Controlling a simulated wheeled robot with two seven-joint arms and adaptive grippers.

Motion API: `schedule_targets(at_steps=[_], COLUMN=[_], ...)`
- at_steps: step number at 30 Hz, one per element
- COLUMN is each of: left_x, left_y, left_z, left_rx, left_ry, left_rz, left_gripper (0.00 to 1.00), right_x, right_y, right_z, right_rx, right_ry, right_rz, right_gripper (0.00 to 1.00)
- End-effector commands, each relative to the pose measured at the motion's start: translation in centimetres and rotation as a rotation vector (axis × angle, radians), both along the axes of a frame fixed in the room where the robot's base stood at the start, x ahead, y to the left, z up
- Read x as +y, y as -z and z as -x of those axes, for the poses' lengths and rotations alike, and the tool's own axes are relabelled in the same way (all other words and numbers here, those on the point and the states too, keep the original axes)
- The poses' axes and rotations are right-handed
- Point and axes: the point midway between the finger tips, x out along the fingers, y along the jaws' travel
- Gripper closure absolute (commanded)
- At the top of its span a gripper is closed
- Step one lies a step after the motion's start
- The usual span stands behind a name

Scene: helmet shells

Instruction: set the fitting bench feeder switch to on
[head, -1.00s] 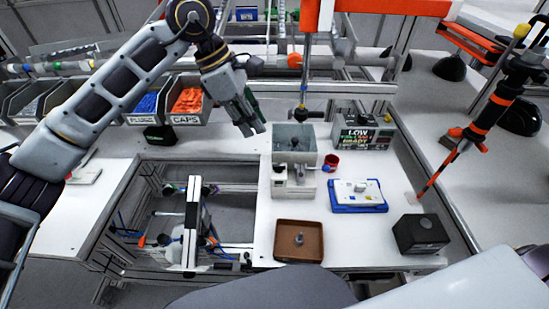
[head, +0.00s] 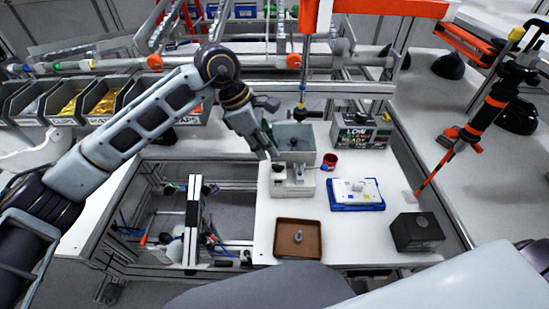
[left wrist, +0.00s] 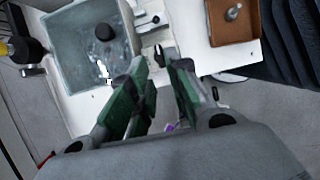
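The fitting bench feeder has a grey open hopper (head: 294,137) on a white base (head: 305,187). Small fittings show on the base, and I cannot clearly tell the switch or its setting. In the left wrist view the hopper (left wrist: 85,50) is at upper left. A small dark part (left wrist: 159,53), perhaps the switch, shows at the base's edge between my fingertips. My left gripper (head: 267,155) is at the left side of the feeder, just above the base. Its green-padded fingers (left wrist: 162,66) are apart with nothing held. My right gripper is not in view.
A brown tray (head: 276,252) lies in front of the feeder. A red cup (head: 330,162), a blue-edged board (head: 357,207), a dark box (head: 416,240) and a status sign box (head: 362,137) stand to the right. Parts bins (head: 97,103) line the back left.

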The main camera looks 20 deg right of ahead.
Motion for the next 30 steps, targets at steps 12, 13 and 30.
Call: schedule_targets(at_steps=[12,13,30], left_x=[-1.8,-1.9,-2.1], left_y=[4.5,4.6,5.3], left_z=[0.6,0.6,0.6], left_rx=[0.003,0.002,0.001], left_ry=[0.0,0.0,0.0], left_rz=[-0.001,-0.001,0.0], left_gripper=[0.81,0.81,0.97], right_x=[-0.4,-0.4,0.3], right_y=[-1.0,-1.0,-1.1], right_z=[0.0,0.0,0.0], right_rx=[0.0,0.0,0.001], right_ry=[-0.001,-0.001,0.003], right_rz=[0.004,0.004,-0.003], right_gripper=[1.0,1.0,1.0])
